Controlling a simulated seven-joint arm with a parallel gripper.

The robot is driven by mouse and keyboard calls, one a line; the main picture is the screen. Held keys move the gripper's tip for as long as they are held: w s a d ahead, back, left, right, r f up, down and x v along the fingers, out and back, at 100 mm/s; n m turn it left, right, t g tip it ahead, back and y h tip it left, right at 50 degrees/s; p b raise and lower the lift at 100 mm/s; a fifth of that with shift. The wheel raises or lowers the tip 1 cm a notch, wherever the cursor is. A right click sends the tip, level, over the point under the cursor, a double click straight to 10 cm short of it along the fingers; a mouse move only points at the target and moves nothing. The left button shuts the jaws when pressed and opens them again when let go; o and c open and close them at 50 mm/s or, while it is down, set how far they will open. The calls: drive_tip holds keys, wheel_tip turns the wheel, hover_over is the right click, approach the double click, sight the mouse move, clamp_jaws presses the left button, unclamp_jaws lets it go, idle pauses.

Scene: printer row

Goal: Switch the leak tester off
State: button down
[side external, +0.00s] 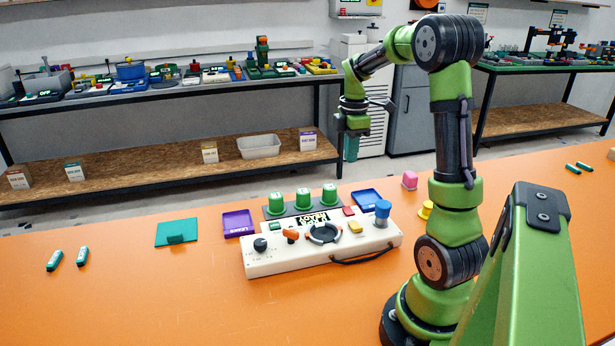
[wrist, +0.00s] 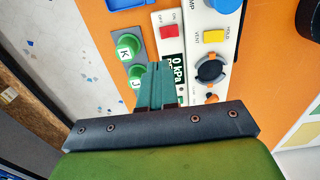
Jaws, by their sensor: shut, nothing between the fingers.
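I cannot tell which way the switch is tipped. My gripper (side external: 351,156) is shut and empty, above and behind the tester, apart from it. Its teal fingers (wrist: 155,75) partly cover the panel in the wrist view.
Green-capped parts (side external: 303,198) stand in a dark rack behind the tester. The panel also has a blue knob (side external: 383,208), a yellow button (side external: 355,227), a black ring dial (side external: 323,234) and an orange lever (side external: 290,236). Purple (side external: 238,223) and blue (side external: 367,198) trays lie nearby.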

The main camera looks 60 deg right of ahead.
sight(349, 209)
wheel_tip(349, 209, down, 14)
idle(0.5)
drive_tip(key=shift+f, duration=0.2)
idle(0.4)
drive_tip(key=shift+s+a+r, duration=0.4)
drive_tip(key=shift+s+a, duration=0.05)
drive_tip(key=shift+a, duration=0.05)
wheel_tip(349, 209, up, 14)
drive_tip(key=w+d, duration=0.1)
drive_tip(key=shift+w+d, duration=0.35)
drive_tip(key=shift+f, duration=0.1)
